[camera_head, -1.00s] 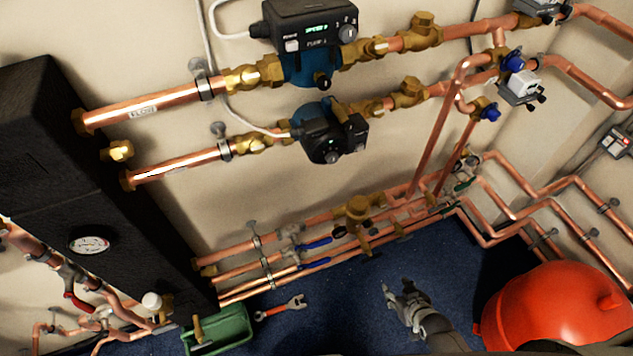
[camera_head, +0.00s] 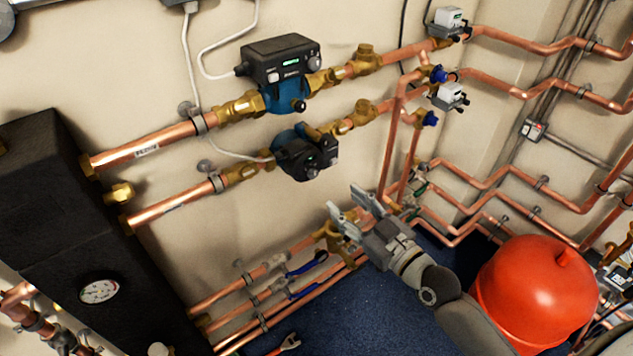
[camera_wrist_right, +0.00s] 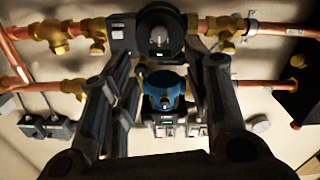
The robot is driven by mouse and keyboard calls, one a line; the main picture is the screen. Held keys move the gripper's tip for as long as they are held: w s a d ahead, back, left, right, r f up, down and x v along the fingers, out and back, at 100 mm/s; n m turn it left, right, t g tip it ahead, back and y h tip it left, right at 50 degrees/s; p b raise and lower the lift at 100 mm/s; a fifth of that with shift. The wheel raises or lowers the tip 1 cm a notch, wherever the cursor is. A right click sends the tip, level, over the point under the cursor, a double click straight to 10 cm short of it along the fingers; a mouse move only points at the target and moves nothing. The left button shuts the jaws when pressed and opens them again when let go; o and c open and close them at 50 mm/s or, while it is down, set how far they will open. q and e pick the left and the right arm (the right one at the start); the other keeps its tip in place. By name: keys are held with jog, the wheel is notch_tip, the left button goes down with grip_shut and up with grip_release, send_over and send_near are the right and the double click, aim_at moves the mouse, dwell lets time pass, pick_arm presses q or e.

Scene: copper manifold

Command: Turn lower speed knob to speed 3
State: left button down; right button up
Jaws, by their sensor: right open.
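The lower pump (camera_head: 296,150) sits on the lower copper pipe, with a blue body and a round black head. Its knob (camera_head: 312,161) is on the head's front; the speed it points to is too small to read. My right gripper (camera_head: 346,207) is open and empty, below and to the right of this pump, apart from it. In the right wrist view, the black pump head with its knob (camera_wrist_right: 160,39) shows beyond and between my open fingers (camera_wrist_right: 167,65). My left gripper is not in view.
A black block (camera_head: 60,215) stands left and a red vessel (camera_head: 537,290) lower right. Lower pipes with blue-handled valves (camera_head: 306,263) run beneath my gripper. Bare wall lies between.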

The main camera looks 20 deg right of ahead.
aim_at(316, 174)
jog(key=p+x, duration=0.1)
jog(key=x, duration=0.7)
jog(key=shift+w+p, duration=0.35)
jog(key=shift+w, duration=0.05)
jog(key=shift+w+a+f, duration=0.1)
jog(key=shift+w+a, duration=0.25)
jog(key=shift+w, duration=0.3)
grip_shut()
jog(key=shift+m, duration=0.4)
jog(key=m+p, duration=0.1)
jog(key=m, duration=0.2)
jog(key=shift+m, duration=0.4)
jog(key=shift+d+m+p, duration=0.1)
jog(key=shift+m+p, duration=0.2)
jog(key=shift+m, duration=1.8)
